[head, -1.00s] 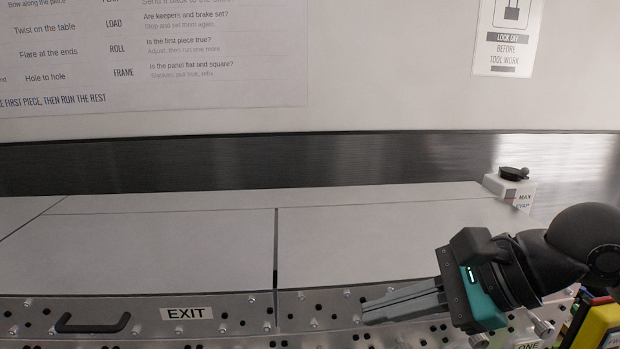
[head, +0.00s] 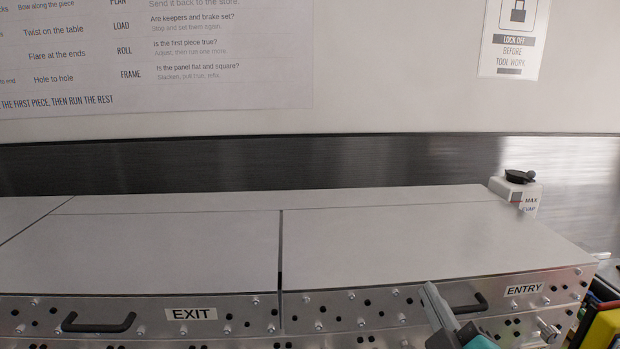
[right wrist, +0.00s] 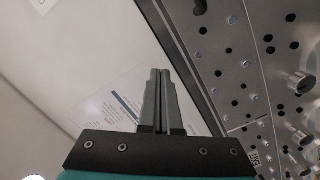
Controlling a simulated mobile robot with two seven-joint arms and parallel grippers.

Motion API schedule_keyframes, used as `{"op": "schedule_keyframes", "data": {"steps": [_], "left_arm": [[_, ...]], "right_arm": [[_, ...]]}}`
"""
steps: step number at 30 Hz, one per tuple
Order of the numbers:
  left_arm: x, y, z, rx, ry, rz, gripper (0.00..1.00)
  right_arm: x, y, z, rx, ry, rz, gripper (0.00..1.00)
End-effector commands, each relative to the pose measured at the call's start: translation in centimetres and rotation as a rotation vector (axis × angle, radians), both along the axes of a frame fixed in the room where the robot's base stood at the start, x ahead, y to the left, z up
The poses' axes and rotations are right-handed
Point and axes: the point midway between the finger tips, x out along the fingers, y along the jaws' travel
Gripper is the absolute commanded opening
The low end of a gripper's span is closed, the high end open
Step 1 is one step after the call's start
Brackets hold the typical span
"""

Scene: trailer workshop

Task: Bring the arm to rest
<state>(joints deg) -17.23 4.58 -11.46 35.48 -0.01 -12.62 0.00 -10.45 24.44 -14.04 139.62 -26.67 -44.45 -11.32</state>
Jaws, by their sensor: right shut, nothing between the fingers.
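My right gripper (head: 432,300) shows at the lower right of the head view, in front of the metal panel. Its grey fingers point up and slightly left, and the teal body is cut off by the bottom edge. In the right wrist view the two fingers (right wrist: 158,100) lie together with nothing between them. The rest of my right arm is out of the head view. My left gripper is not in view.
The perforated metal front (head: 345,309) bears EXIT and ENTRY labels, black handles (head: 98,322) and several knobs. Flat grey covers (head: 400,240) above it are clear. A white bottle with a black cap (head: 516,191) stands at the back right. Yellow and red items (head: 603,326) are at the right edge.

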Motion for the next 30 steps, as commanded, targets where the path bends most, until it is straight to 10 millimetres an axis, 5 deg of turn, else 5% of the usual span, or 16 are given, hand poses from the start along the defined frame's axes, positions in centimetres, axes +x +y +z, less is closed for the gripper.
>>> {"op": "schedule_keyframes", "data": {"steps": [3, 6, 12, 17, 26, 30], "left_arm": [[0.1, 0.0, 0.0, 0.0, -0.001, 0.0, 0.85], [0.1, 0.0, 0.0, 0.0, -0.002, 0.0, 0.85], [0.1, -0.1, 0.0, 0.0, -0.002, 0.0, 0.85], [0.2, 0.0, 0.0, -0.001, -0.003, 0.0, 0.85], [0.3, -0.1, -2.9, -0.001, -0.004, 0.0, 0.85], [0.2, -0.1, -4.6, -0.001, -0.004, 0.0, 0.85]], "right_arm": [[-3.2, -1.4, -8.2, 0.219, 0.312, -0.126, 0.0], [-7.1, -1.5, -14.0, 0.366, 0.554, -0.223, 0.0], [-15.3, -0.1, -21.1, 0.565, 0.935, -0.37, 0.0], [-22.0, 1.7, -24.2, 0.681, 1.198, -0.467, 0.0], [-20.4, 1.7, -34.8, 0.658, 1.218, -0.473, 0.0], [-20.6, 1.8, -41.0, 0.65, 1.238, -0.478, 0.0]]}}
